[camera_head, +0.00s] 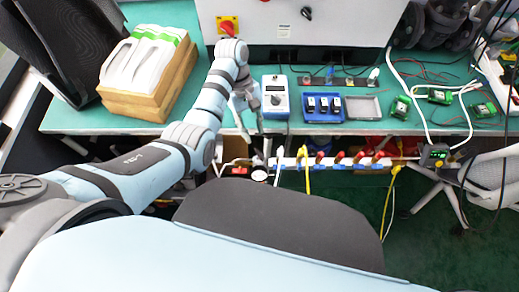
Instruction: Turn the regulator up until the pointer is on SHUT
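A blue-and-white box (275,97) with a small display and a dark round knob stands on the green bench, just right of my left gripper. I cannot tell whether it is the regulator. No pointer or SHUT mark is readable in this view. My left gripper (250,118) hangs over the bench's front edge with its fingers apart and nothing visible between them. I cannot tell whether it touches the box. My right gripper is out of view.
A grey-white cabinet (340,25) with a red-and-yellow switch (227,26) stands behind. A wooden box of papers (150,85) is at left. A blue tray (323,108), green circuit boards (439,97) and cables lie at right. A power strip (335,163) runs below the edge.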

